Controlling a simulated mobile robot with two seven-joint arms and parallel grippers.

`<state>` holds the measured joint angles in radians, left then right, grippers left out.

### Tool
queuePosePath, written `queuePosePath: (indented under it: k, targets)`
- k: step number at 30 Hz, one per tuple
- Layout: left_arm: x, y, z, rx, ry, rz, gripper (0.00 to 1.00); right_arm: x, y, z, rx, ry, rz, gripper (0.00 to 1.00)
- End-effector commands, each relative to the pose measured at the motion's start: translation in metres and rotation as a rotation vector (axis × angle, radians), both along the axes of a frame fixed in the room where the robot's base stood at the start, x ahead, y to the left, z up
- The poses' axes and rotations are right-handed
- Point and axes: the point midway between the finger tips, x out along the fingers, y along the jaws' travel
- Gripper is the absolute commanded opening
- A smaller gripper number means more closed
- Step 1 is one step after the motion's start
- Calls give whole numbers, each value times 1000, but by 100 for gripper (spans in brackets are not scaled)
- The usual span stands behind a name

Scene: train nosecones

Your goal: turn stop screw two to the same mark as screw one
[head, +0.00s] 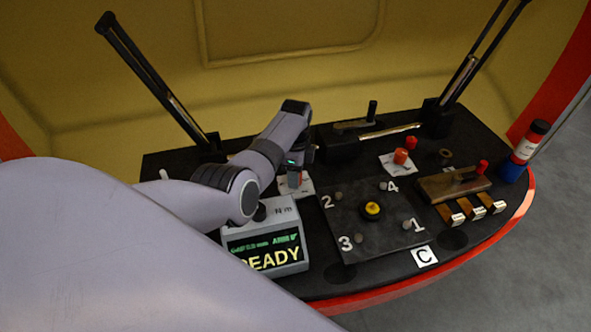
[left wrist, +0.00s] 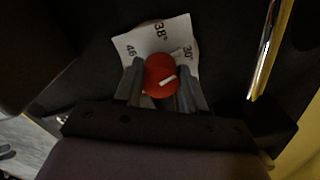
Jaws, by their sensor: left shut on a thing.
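My left gripper (left wrist: 160,88) is shut on a red screw knob (left wrist: 158,68), with a finger on each side. A white pointer line on the knob points right and slightly up, roughly toward the 30° side. The white dial card (left wrist: 163,45) behind it reads 46, 38° and 30°. In the head view my left gripper (head: 296,172) is over this card (head: 307,187), and the knob is mostly hidden. A second red screw (head: 401,156) stands on another white card (head: 391,167) to the right; its mark is too small to read. My right gripper is out of view.
A meter box (head: 290,262) showing READY stands in front of my left gripper. A dark plate (head: 350,235) numbered 1 to 4 lies right of it. Black struts rise at the back.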

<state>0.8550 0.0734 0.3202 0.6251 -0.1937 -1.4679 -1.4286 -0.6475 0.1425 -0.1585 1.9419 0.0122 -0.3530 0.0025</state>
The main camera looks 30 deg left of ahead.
Motion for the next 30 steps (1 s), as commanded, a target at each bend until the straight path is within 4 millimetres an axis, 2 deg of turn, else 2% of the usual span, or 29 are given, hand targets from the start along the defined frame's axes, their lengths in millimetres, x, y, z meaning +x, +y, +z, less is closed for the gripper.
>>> queuePosePath:
  k: [9,30]
  targets:
    - [-1,1,2,2,3,302,10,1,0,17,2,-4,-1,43]
    - [0,0,1,2,1,966,10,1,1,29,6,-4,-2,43]
